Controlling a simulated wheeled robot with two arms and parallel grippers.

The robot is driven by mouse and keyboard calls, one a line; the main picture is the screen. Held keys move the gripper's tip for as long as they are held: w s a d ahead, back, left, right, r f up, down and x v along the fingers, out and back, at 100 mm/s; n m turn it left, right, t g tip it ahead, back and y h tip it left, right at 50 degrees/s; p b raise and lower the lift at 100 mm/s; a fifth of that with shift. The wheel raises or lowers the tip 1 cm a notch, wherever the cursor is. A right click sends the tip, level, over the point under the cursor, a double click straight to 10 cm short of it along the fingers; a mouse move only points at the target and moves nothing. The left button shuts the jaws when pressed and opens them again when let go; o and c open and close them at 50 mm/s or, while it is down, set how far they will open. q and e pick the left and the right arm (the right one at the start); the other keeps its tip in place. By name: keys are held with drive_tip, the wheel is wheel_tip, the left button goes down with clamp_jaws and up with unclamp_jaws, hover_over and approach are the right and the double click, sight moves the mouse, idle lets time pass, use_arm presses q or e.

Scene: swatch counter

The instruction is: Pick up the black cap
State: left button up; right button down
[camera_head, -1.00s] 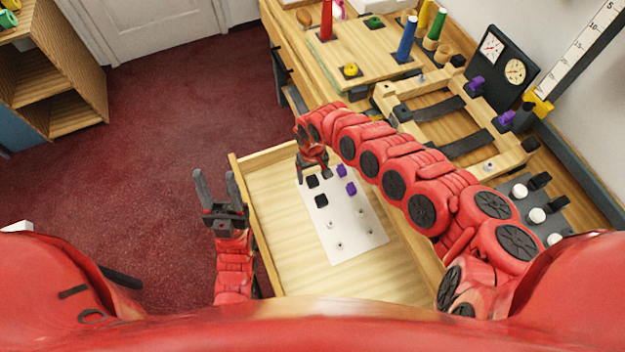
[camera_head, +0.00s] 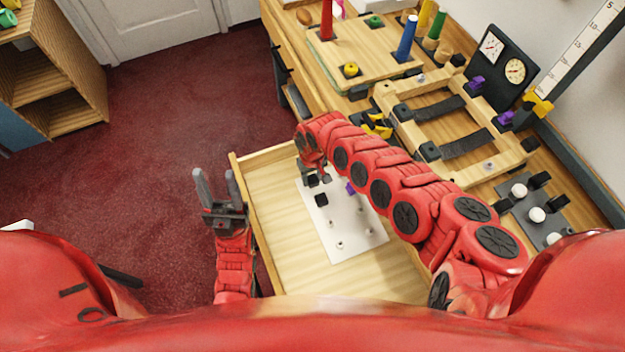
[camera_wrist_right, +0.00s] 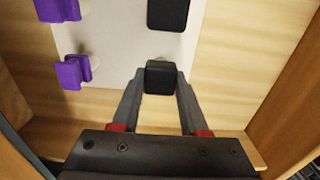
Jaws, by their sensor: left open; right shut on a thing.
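My left gripper (camera_head: 216,177) is open and empty, left of the drawer.
Purple caps stand close by on the sheet (camera_wrist_right: 73,71); one shows in the head view (camera_head: 351,188). Small pegs stand on the sheet's near part. The drawer's wooden wall (camera_head: 250,210) edges the space. The counter behind holds a wooden frame (camera_head: 430,150) and a dial panel (camera_head: 500,62).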

sight(311, 179)
idle(0.3)
drive_tip(key=shift+w+r, duration=0.15)
drive_tip(key=shift+r, duration=0.4)
drive_tip(key=r, duration=0.1)
drive_tip(key=s+r, duration=0.1)
drive_tip(key=shift+a+r, duration=0.1)
drive_tip(key=shift+r, duration=0.25)
drive_tip(key=s, duration=0.1)
drive_tip(key=s+a, duration=0.1)
drive_tip(key=s, duration=0.1)
drive_tip(key=shift+s+r, duration=0.2)
drive_tip(key=s+a+p, duration=0.3)
drive_tip(key=s+p, duration=0.3)
drive_tip(key=s, duration=0.5)
drive_tip(key=shift+a+r, duration=0.35)
drive_tip(key=shift+r, duration=0.05)
drive_tip(key=shift+r, duration=0.25)
